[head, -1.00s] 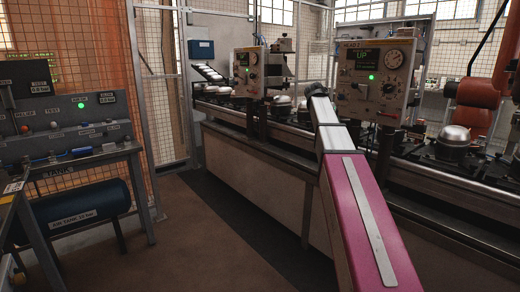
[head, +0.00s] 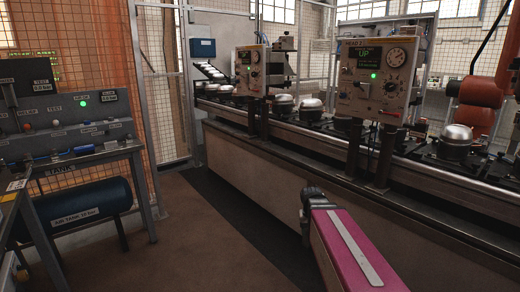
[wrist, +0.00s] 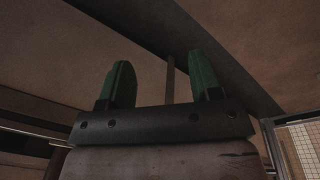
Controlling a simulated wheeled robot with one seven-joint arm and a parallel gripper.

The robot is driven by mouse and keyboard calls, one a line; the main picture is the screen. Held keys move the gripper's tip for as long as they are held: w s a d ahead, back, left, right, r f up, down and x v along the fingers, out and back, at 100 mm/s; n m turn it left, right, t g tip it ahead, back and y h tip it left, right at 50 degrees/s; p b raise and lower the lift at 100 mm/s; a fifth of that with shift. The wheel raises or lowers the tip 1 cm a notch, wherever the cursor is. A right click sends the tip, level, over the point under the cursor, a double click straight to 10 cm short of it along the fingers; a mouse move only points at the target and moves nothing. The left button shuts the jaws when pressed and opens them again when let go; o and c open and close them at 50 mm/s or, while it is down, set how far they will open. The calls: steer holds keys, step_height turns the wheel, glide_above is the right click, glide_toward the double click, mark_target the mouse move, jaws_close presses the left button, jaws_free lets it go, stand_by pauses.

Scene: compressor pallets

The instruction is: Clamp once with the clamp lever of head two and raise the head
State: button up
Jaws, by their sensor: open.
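The head two panel (head: 375,85) stands on posts above the conveyor at right of centre in the head view. Its display (head: 365,56) reads UP, with a green lamp lit below it and a round gauge (head: 396,57) beside it. A small red part (head: 390,113) shows at its lower edge; I cannot tell whether it is the clamp lever. My gripper (wrist: 164,78) shows in the wrist view with two green fingers apart and nothing between them. It is over the brown floor and a dark strip.
The conveyor (head: 270,168) runs along the right with several metal domed compressors on it, one (head: 455,140) right of head two. Another panel (head: 250,72) stands further back. A test bench (head: 75,150) with a blue air tank (head: 82,208) is at left. The floor between is clear.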

steer(key=s+a+f+y, duration=0.1)
steer(key=s+a+f, duration=0.1)
steer(key=s+f, duration=0.3)
steer(key=s, duration=0.3)
steer(key=shift+a+f+n+g, duration=0.2)
steer(key=shift+f+n+g, duration=0.15)
steer(key=shift+n+g, duration=0.05)
